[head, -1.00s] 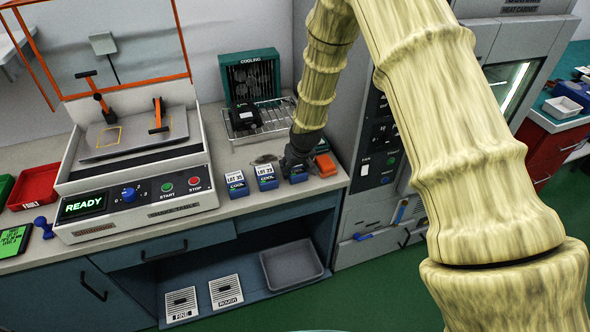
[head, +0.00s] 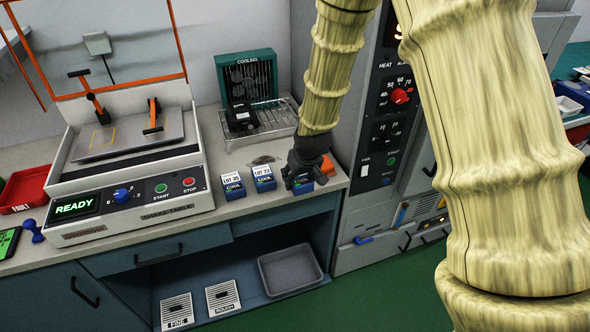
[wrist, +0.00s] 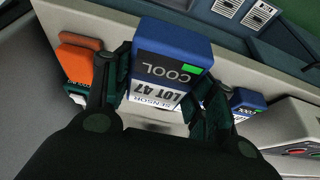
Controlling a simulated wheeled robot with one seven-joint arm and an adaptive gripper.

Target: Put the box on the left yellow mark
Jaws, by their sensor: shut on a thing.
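My gripper (head: 303,167) is shut on a blue and dark box (wrist: 174,62). The wrist view shows the box between my fingers, with COOL, LOT 47 and a green patch on it. In the head view the held box (head: 303,187) is mostly covered by my gripper, at the front right of the counter; I cannot tell whether it touches the surface. A yellow square outline (head: 101,137) lies on the left of the grey plate (head: 135,141) in the READY machine. No second mark can be made out on the plate's right.
Boxes LOT 35 (head: 233,185) and LOT 23 (head: 263,178) stand left of my gripper. An orange block (head: 327,165) is just right. Orange-handled clamps (head: 153,118) and an orange frame (head: 182,40) rise around the plate. A cooling rack (head: 262,118) stands behind.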

